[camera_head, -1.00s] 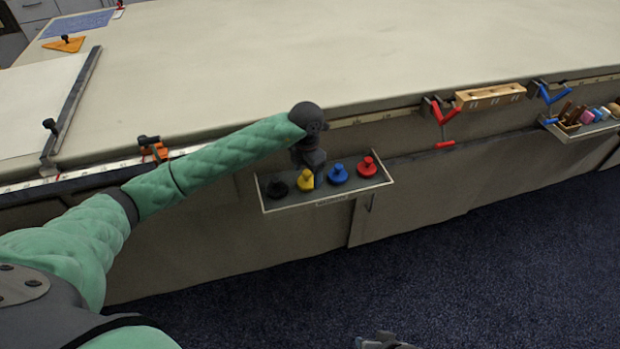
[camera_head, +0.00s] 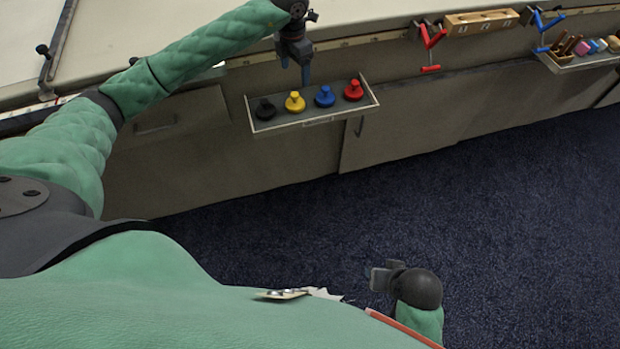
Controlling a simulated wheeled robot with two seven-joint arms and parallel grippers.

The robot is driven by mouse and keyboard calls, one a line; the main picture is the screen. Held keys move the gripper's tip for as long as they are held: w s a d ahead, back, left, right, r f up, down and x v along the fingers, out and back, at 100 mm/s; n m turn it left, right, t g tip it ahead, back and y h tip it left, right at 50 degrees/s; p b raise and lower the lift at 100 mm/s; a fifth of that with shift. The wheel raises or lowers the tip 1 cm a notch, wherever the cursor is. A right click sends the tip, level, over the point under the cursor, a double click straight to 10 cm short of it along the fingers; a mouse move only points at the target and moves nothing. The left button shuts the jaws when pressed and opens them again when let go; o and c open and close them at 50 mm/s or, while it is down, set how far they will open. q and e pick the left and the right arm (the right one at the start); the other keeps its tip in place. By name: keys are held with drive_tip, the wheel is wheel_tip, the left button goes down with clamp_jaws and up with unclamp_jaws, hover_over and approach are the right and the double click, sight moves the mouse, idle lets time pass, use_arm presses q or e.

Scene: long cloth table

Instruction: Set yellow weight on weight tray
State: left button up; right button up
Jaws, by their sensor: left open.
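The yellow weight (camera_head: 295,103) stands upright on the weight tray (camera_head: 262,128), a shallow tray on the front side of the table. It stands between a black weight (camera_head: 265,110) on its left and a blue weight (camera_head: 325,97) on its right. A red weight (camera_head: 353,90) stands at the tray's right end. My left gripper (camera_head: 294,72) points down, open and empty, above the back of the tray, apart from the weights. My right gripper (camera_head: 378,279) is low over the floor, away from the table; its jaws are too unclear to judge.
Red clamp (camera_head: 431,42) and blue clamp (camera_head: 545,22) hang on the table edge, with a wooden block (camera_head: 482,21) between them. A second tray (camera_head: 585,62) with small items is at the far right. The floor (camera_head: 480,210) in front is clear.

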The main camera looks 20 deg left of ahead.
use_arm(q)
drive_tip(key=s+d+f+h, duration=0.1)
drive_tip(key=s+d+h, duration=0.35)
drive_tip(key=d, duration=0.55)
drive_tip(key=s+d+f+h, duration=0.25)
drive_tip(key=d+h, duration=0.25)
drive_tip(key=d, duration=0.6)
drive_tip(key=s+d+r+n+t+h, duration=0.6)
drive_tip(key=d+r+n+h, duration=0.2)
drive_tip(key=d+r+h, duration=0.15)
drive_tip(key=s+a+f+n+t+y, duration=0.1)
drive_tip(key=a+f+n+t+y, duration=0.6)
drive_tip(key=n, duration=0.6)
drive_tip(key=s+a+f+n+t+y, duration=0.2)
drive_tip(key=a+f+n+t+y, duration=0.15)
drive_tip(key=n+y, duration=0.75)
drive_tip(key=s+f+n+g, duration=0.2)
drive_tip(key=s+f+g, duration=0.2)
drive_tip(key=s, duration=0.4)
drive_tip(key=s+f+n+g+h, duration=0.1)
drive_tip(key=s+f+n+g, duration=0.2)
drive_tip(key=s+f, duration=0.3)
drive_tip(key=s+f+n+g+h, duration=0.1)
drive_tip(key=s+f+n+g, duration=0.1)
drive_tip(key=s+f+g, duration=0.4)
drive_tip(key=s, duration=0.5)
drive_tip(key=shift+a+n, duration=0.4)
